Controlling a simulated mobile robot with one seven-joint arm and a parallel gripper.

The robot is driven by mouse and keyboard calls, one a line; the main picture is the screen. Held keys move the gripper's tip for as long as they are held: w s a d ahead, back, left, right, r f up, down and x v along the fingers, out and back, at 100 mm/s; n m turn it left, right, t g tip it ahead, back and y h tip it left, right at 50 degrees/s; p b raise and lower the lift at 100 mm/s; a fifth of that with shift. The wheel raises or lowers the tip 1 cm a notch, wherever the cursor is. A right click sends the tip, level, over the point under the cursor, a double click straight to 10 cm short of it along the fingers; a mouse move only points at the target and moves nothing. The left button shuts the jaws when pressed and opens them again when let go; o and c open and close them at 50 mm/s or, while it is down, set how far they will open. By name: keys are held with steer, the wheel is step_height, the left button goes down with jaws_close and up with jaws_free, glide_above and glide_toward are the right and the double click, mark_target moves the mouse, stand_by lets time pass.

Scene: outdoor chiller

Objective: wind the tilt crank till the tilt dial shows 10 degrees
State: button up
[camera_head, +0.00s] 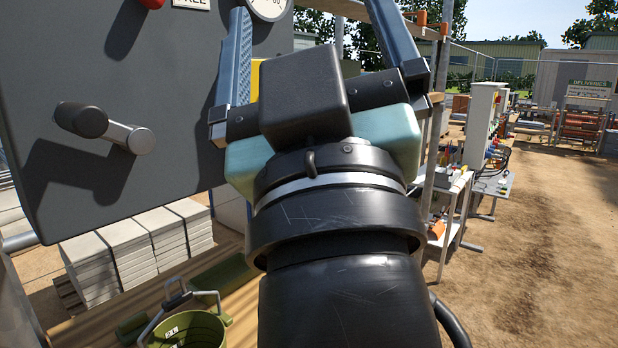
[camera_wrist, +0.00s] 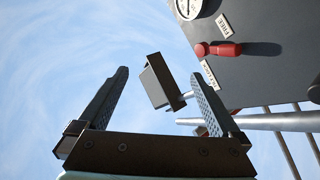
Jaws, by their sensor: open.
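A crank with a black knob (camera_head: 82,120) and a silver arm (camera_head: 130,138) sticks out from the lower part of a dark grey panel (camera_head: 190,70) in the head view. A round white dial (camera_head: 268,8) is cut off by the top edge there; it also shows in the wrist view (camera_wrist: 188,8), and its reading is too small to tell. My gripper (camera_head: 310,40) is open, to the right of the crank and apart from it. In the wrist view my gripper (camera_wrist: 160,90) has a dark block (camera_wrist: 158,82) on a metal stem between its fingertips in the picture; I cannot tell whether it touches.
A red lever (camera_wrist: 218,49) sits by a FREE label (camera_wrist: 222,25) on the panel. Stacked slabs (camera_head: 135,245) and a green bucket (camera_head: 190,330) are below. A cluttered table (camera_head: 452,190) stands behind at right. Bare ground lies open at far right.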

steer(key=s+m+h, duration=0.1)
steer(key=s+m+t+h, duration=0.1)
steer(key=m, duration=0.1)
steer(key=s+m+h, duration=0.1)
steer(key=s+m, duration=0.1)
steer(key=shift+d+f, duration=0.15)
steer(key=shift+f, duration=0.15)
